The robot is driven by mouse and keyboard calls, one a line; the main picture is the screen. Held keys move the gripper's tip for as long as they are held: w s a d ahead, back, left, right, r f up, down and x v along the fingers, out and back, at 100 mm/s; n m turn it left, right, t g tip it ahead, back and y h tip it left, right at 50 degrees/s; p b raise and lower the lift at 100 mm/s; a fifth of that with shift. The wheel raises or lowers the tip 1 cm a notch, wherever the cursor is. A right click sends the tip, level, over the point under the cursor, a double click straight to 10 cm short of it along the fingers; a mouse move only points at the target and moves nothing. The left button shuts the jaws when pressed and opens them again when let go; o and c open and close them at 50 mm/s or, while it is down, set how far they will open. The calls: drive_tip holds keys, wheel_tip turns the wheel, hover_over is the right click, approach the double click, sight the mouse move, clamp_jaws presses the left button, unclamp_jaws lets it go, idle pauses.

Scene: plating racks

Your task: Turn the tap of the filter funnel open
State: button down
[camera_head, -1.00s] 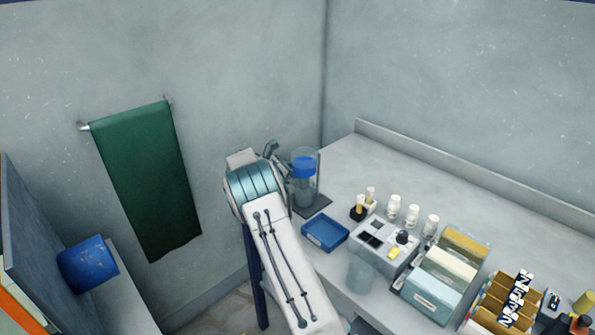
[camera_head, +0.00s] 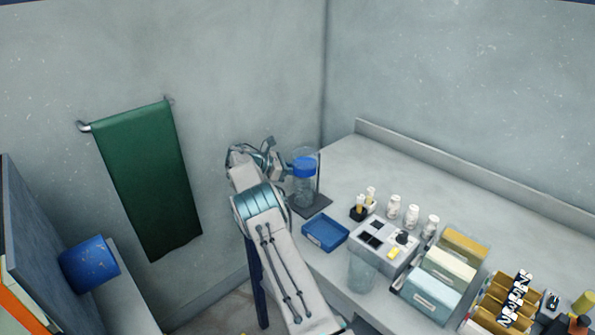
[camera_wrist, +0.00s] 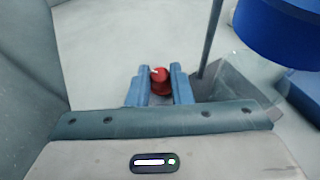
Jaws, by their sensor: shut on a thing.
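The filter funnel (camera_head: 304,168) is a clear cylinder with a blue band, held on a stand with a dark base at the back corner of the bench. Its blue part (camera_wrist: 290,32) fills the upper right of the wrist view. A red tap knob (camera_wrist: 160,86) with a small white mark sits between the two blue fingers of my gripper (camera_wrist: 160,78). My gripper is shut on this tap. In the head view, my gripper reaches the funnel from its left, and the tap cannot be made out there.
A blue tray (camera_head: 325,233) lies in front of the funnel stand. Bottles, a clear beaker (camera_head: 361,272) and file boxes (camera_head: 434,292) stand to the right. A green towel (camera_head: 148,180) hangs on the left wall. The bench behind the bottles is clear.

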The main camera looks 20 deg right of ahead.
drive_tip(key=shift+r+g, duration=0.1)
drive_tip(key=shift+g, duration=0.2)
drive_tip(key=c, duration=1.3)
unclamp_jaws()
